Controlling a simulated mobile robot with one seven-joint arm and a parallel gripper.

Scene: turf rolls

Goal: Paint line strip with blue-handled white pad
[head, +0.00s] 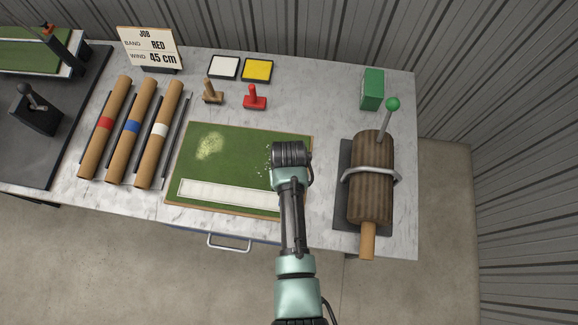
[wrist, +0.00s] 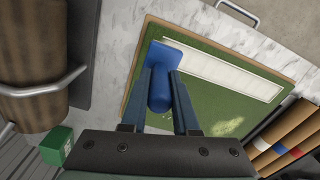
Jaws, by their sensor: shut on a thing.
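My gripper (wrist: 161,92) is shut on a blue handle (wrist: 159,98) in the wrist view. A blue plate (wrist: 163,52), the back of the pad, is at the handle's far end. The pad's face is hidden, so I cannot see its white or whether it touches anything. The white line strip (wrist: 225,76) lies along one edge of the green turf (wrist: 200,106), and the pad overlaps one end of it in the picture. In the head view the strip (head: 225,195) runs along the turf's front edge. My gripper (head: 289,153) is over the turf's right side, its fingers hidden.
A brown-handled pad (head: 212,92) and a red-handled pad (head: 255,98) stand behind the turf, near white (head: 222,67) and yellow (head: 257,70) trays. Banded tubes (head: 131,130) lie left. A large brown roll (head: 370,195) with a metal bar stands right.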

